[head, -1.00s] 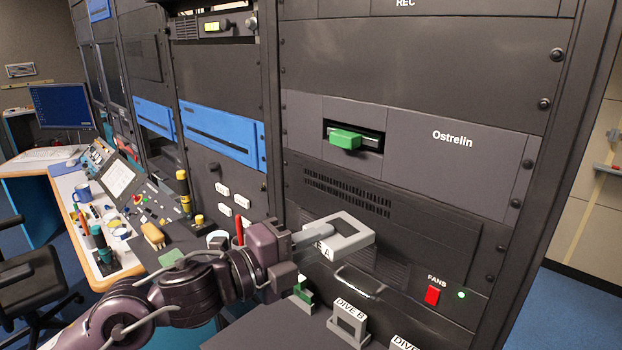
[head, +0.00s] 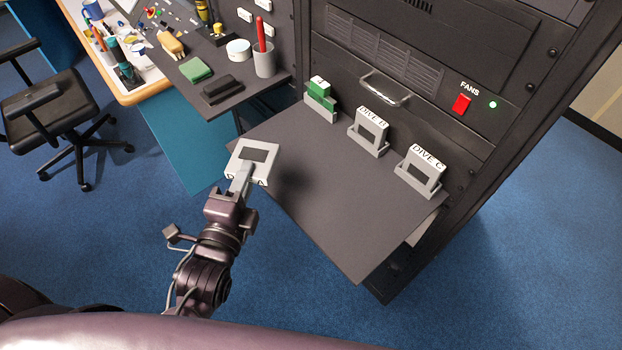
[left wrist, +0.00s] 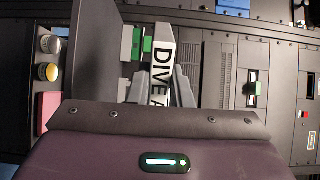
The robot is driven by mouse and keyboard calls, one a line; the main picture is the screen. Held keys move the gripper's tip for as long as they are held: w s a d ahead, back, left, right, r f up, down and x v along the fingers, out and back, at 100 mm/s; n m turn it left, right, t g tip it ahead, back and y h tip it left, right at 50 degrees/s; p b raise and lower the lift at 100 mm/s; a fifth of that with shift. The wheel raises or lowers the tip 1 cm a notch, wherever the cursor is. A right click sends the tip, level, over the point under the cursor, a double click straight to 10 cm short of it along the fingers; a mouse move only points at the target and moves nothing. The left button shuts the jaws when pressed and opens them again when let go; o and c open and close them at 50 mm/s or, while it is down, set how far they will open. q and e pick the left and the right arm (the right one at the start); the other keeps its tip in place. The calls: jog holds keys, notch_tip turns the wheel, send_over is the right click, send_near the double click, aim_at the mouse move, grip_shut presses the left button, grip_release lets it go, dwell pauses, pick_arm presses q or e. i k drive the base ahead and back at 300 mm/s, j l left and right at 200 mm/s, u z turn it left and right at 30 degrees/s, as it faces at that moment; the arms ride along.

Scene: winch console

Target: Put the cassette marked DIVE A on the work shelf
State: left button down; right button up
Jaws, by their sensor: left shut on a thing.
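The cassette marked DIVE A (head: 262,154) is a light grey block with a dark window. My left gripper (head: 241,180) is shut on its near edge and holds it over the left edge of the dark work shelf (head: 345,210). A dark shadow lies on the shelf just right of the cassette; its exact height is hard to tell. In the left wrist view the DIVE A label (left wrist: 160,75) shows between the two grey fingers. My right gripper is not in view.
Along the back of the shelf stand a green piece in a holder (head: 320,95), the DIVE B cassette (head: 371,122) and the DIVE C cassette (head: 424,160). The shelf's front and middle are bare. A side ledge (head: 225,108) holds a red pen in a cup (head: 264,62).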

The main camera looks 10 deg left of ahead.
aim_at(313, 181)
jog(key=l+u, duration=0.15)
jog(key=u, duration=0.25)
jog(key=l+u, duration=0.2)
jog(key=u, duration=0.25)
jog(key=l+u, duration=0.15)
jog(key=u, duration=0.25)
jog(key=k+l+u, duration=0.1)
jog(key=l, duration=0.3)
jog(key=k+l+u, duration=0.15)
jog(key=l, duration=0.2)
jog(key=k+l+u, duration=0.1)
jog(key=l, duration=0.25)
jog(key=k+l+u, duration=0.1)
jog(key=k+l, duration=0.15)
jog(key=i+l, duration=0.3)
jog(key=l, duration=0.2)
